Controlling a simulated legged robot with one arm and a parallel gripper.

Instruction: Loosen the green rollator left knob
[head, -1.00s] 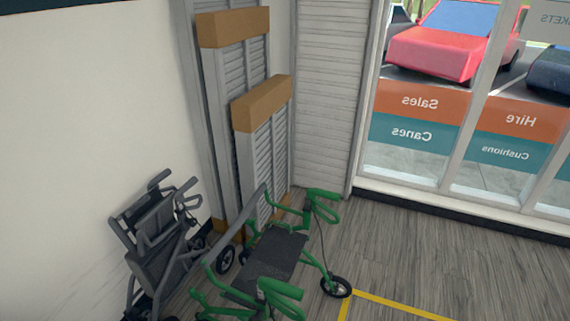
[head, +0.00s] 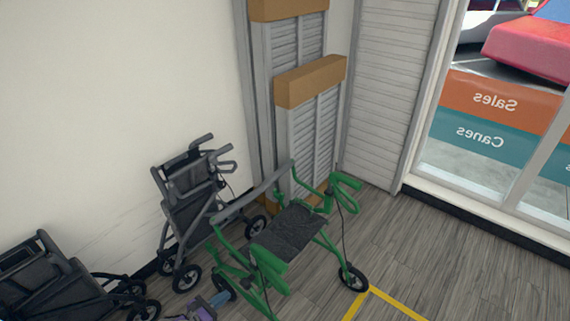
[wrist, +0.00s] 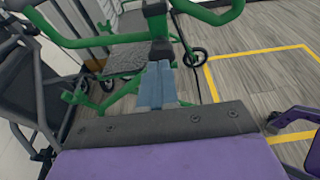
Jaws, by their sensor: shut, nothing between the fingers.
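The green rollator (head: 296,231) stands open on the floor in the head view, with a dark seat, a grey backrest bar and green handles. Its frame also fills the upper wrist view (wrist: 75,42). My gripper (head: 221,297) shows at the bottom of the head view, low and left of the rollator's near handle (head: 268,268). In the wrist view my gripper (wrist: 157,68) has its blue-grey fingers shut and empty. They point at a small dark part (wrist: 161,50) below the green handle (wrist: 154,18). This may be the knob; I cannot tell whether they touch.
A grey folded rollator (head: 190,205) stands by the wall, left of the green one. Another dark rollator (head: 45,280) is at the lower left. Louvered panels (head: 312,120) lean in the corner behind. Yellow floor tape (head: 395,303) and clear floor lie to the right.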

